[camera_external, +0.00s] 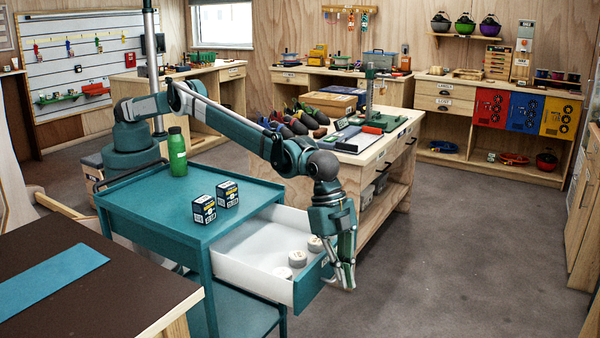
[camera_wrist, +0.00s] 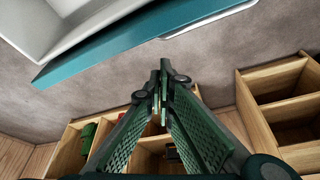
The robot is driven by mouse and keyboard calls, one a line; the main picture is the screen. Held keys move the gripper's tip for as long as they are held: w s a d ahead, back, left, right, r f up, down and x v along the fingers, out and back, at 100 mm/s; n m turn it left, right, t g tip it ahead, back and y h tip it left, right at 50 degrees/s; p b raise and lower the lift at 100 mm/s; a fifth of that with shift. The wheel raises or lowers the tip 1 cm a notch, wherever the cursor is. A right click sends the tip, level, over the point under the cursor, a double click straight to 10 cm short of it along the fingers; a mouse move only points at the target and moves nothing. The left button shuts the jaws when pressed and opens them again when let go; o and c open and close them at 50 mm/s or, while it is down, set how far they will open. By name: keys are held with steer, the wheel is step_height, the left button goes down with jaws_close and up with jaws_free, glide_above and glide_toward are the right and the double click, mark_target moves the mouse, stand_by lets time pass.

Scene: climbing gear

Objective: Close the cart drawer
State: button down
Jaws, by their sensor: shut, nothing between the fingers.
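The teal cart (camera_external: 165,195) stands left of centre in the external view. Its drawer (camera_external: 250,270) is pulled out to the right, with a white inside and a teal front (camera_external: 312,284). Several round whitish items (camera_external: 297,258) lie in it near the front. My gripper (camera_external: 347,284) points down just outside the drawer front, at its right end. It is shut and empty. In the wrist view the shut fingers (camera_wrist: 163,85) lie below the teal drawer front (camera_wrist: 120,42), with a gap visible between them. I cannot tell the exact distance to the front.
A green bottle (camera_external: 177,152) and two dark boxes (camera_external: 204,209) stand on the cart top. A wooden workbench (camera_external: 372,160) with shoes and tools is behind the drawer. A dark-topped table (camera_external: 90,275) is at the front left. The floor (camera_external: 450,260) to the right is clear.

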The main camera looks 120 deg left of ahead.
steer(key=shift+s+a+f+b, duration=0.15)
steer(key=shift+s+a, duration=0.05)
steer(key=shift+s, duration=0.25)
steer(key=shift+s+a+f+b, duration=0.15)
steer(key=shift+s+a, duration=0.05)
steer(key=shift+s, duration=0.2)
steer(key=shift+s, duration=0.25)
glide_above(266, 267)
steer(key=shift+s, duration=0.2)
stand_by(1.2)
steer(key=shift+w, duration=0.15)
steer(key=shift+w+d+r, duration=0.3)
steer(key=shift+w+d, duration=0.05)
steer(key=shift+w, duration=0.35)
steer(key=shift+w+d+r, duration=0.25)
steer(key=shift+w+d, duration=0.1)
steer(key=shift+w, duration=0.35)
steer(key=shift+w+r+p, duration=0.2)
steer(key=shift+r+p, duration=0.05)
steer(key=shift+p, duration=0.1)
steer(key=p+v, duration=0.2)
steer(key=v, duration=0.7)
steer(key=shift+s+r, duration=0.2)
steer(key=shift+r, duration=0.05)
